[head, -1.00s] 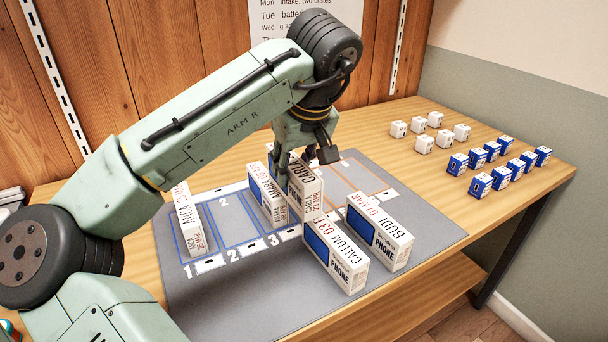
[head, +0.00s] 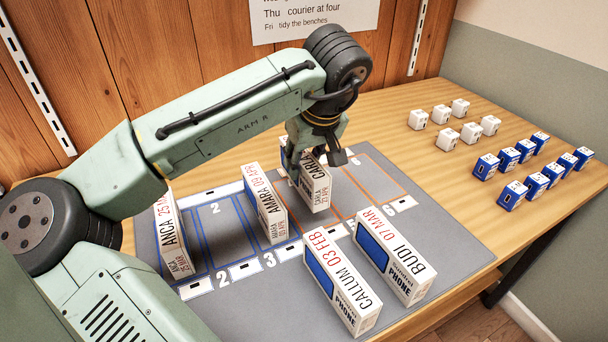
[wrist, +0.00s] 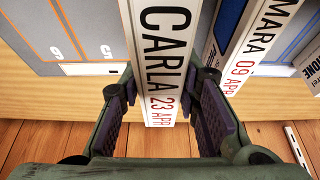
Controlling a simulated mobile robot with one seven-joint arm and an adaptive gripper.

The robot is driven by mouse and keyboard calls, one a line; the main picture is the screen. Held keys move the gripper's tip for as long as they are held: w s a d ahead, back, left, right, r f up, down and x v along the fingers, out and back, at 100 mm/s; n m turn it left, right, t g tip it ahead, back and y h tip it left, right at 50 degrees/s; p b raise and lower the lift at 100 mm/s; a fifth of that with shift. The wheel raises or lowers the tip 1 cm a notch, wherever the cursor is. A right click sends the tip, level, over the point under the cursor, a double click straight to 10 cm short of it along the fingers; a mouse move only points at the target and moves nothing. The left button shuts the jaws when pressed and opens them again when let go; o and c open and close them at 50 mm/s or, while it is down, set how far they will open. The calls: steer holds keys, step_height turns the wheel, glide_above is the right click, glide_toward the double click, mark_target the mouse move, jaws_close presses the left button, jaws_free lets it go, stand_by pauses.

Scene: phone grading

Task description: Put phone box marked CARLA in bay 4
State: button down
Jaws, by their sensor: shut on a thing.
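The white phone box marked CARLA (head: 316,190) is upright in my gripper (head: 318,152), in the orange-lined part of the mat, right of the AMARA box. It seems to hang a little above the mat, but its base contact is unclear. In the wrist view, the fingers (wrist: 165,92) press both sides of the CARLA box (wrist: 163,45), whose label reads 23 APR. Bay 4, between bays 3 and 5, has its front card (head: 340,232) showing; its numeral is hidden, and the held box covers part of the bay.
The AMARA box (head: 268,210) stands in bay 3 and the ANCA box (head: 172,240) in bay 1; bay 2 (head: 222,235) is empty. CALLUM (head: 340,285) and BUDI (head: 395,255) boxes stand in front. Small white (head: 447,140) and blue (head: 512,195) blocks sit right.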

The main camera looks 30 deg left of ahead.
steer(key=shift+f, duration=2)
steer(key=shift+f, duration=0.15)
steer(key=c, duration=1.2)
jaws_free()
steer(key=b+v, duration=0.1)
steer(key=v, duration=1.1)
steer(key=shift+a+r, duration=0.1)
steer(key=shift+r, duration=0.15)
